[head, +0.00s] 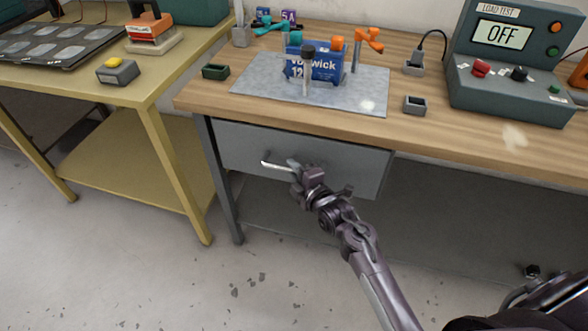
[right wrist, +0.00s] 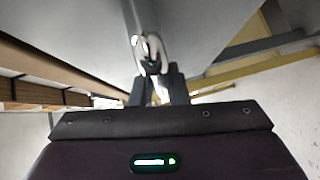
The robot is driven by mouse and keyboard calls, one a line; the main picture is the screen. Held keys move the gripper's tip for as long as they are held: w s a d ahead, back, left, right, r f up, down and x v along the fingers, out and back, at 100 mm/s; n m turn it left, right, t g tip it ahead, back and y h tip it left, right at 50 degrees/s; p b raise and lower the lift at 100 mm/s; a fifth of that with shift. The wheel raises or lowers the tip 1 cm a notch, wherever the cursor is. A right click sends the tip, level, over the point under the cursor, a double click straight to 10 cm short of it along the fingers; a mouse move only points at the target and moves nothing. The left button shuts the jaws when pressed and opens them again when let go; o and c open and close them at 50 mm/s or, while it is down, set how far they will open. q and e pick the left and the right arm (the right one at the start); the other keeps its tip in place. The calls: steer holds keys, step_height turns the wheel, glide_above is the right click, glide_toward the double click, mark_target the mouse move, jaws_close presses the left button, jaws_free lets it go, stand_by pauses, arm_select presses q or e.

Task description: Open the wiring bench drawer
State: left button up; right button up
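The wiring bench drawer (head: 340,165) has a plain grey front under the wooden bench top. The front sits close under the top's edge, and no drawer interior shows. Its pale bar handle (head: 275,164) sticks out to the left of my right gripper (head: 295,168). In the right wrist view the handle (right wrist: 151,52) runs in between the fingertips of my right gripper (right wrist: 160,80). The fingers are close together on the handle, and their tips are partly hidden by it. My left gripper is not in view.
The bench top (head: 440,130) carries a grey mat (head: 260,85) with a blue block and clamps, small trays, and a load tester (head: 515,75). A yellow table (head: 150,85) stands close on the left. The floor before the drawer is clear.

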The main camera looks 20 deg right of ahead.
jaws_close()
